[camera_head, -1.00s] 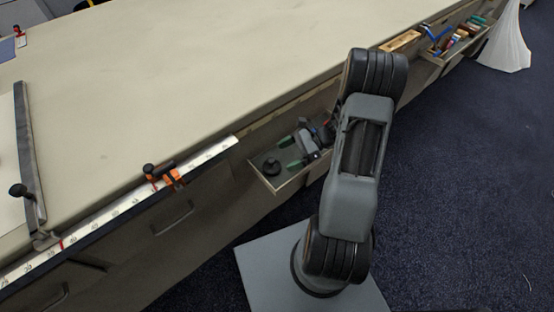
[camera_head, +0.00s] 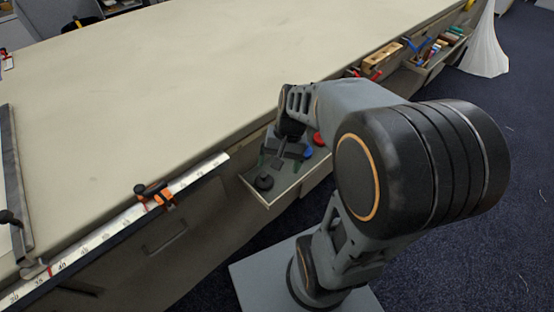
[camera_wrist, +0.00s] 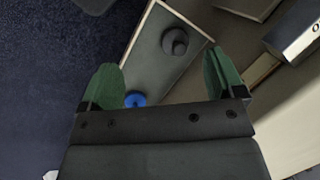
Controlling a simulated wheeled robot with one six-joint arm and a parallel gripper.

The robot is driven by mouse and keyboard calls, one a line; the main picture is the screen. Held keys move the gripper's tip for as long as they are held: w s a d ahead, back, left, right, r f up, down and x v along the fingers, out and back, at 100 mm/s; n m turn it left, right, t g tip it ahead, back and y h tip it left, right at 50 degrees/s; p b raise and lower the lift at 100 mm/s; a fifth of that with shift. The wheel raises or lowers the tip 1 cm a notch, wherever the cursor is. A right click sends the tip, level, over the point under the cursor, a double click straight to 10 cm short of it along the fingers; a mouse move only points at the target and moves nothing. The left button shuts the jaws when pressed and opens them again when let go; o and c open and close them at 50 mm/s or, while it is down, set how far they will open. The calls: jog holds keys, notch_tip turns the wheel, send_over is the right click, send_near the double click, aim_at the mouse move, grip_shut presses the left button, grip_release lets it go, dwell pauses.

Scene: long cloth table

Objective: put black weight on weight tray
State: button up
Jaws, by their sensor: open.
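The black weight (camera_head: 264,182) is a small round knobbed piece standing in the near-left end of an open, grey-floored drawer (camera_head: 268,203). It also shows in the wrist view (camera_wrist: 175,41), ahead of my fingertips and laterally between them, untouched. My gripper (camera_wrist: 165,75) is open and empty, its two green fingers spread above the drawer. In the head view my gripper (camera_head: 283,151) is over the drawer behind the weight, partly hidden by my own arm. I cannot tell whether this drawer is the weight tray; no other tray-like piece is clear.
A blue weight (camera_head: 307,152) and a red one (camera_head: 319,138) sit farther along the drawer; the blue also shows in the wrist view (camera_wrist: 135,99). The table (camera_head: 190,90) above is mostly bare. A ruled rail with an orange clamp (camera_head: 156,195) lines its edge. Another drawer (camera_head: 432,64) holds tools.

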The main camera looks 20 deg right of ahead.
jog(key=shift+s+a+r+n+t+h, duration=0.3)
jog(key=shift+s+r+n+t+h, duration=0.15)
jog(key=shift+r+n+t, duration=0.4)
jog(key=shift+s+a+r+n+t+h, duration=0.35)
jog(key=shift+r+n+h, duration=0.2)
jog(key=shift+n, duration=0.55)
jog(key=shift+s+a+r+n+t+h, duration=0.25)
jog(key=shift+s+r+n+t+h, duration=0.2)
jog(key=shift+r+n+t, duration=0.4)
